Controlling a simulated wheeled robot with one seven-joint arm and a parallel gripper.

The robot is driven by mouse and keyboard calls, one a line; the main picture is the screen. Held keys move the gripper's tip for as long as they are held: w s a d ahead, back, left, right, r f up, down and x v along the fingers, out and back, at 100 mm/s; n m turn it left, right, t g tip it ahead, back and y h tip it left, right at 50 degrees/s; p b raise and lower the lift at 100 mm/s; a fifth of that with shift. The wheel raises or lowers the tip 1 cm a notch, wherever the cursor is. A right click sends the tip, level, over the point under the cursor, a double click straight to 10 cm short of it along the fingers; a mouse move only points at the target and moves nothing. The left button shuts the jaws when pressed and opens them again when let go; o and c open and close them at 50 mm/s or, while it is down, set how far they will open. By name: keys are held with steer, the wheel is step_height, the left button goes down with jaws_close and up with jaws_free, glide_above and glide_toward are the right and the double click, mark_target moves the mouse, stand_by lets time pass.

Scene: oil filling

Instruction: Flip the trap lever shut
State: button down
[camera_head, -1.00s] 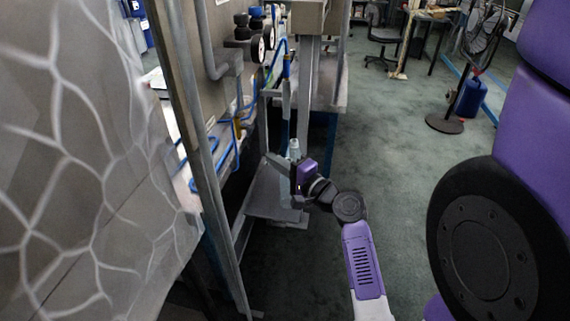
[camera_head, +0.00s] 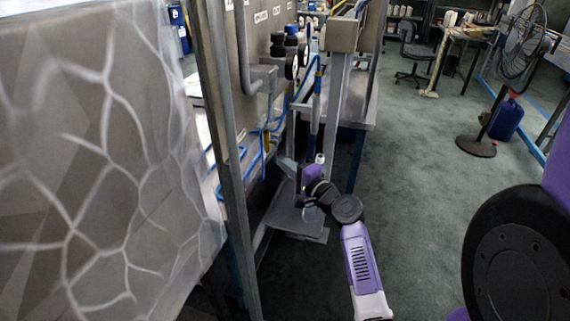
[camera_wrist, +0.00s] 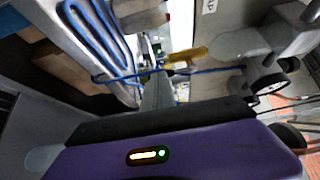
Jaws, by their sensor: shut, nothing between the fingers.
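A yellow handle, which looks like the trap lever (camera_wrist: 186,57), juts out near the top middle of the wrist view, beside a thin blue tube. A small yellow part also shows on the pipework in the head view (camera_head: 267,141); I cannot tell whether it is the same lever. My gripper (camera_head: 312,174) is low beside the rig, just in front of a clear bottle with a pale cap (camera_head: 320,158). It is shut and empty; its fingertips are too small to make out. The wrist view shows my purple gripper body across the bottom. I see no contact with the lever.
The bottle stands over a low grey shelf (camera_head: 290,222). A grey upright post (camera_head: 232,150) stands at left. A fan (camera_head: 500,70) stands at right.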

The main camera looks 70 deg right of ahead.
steer(key=shift+d+f+n+t+b, duration=0.35)
steer(key=shift+n+b, duration=0.25)
steer(key=shift+b, duration=1.85)
steer(key=d+r+n+t+y+b, duration=0.2)
steer(key=n+b, duration=1.1)
steer(key=b, duration=2.1)
steer(key=d+t+y, duration=0.1)
steer(key=d+t, duration=0.2)
steer(key=t, duration=0.1)
steer(key=shift+w+d+r+t+b, duration=0.25)
steer(key=shift+d+t+b, duration=0.1)
steer(key=shift+d, duration=0.05)
steer(key=shift+f, duration=0.1)
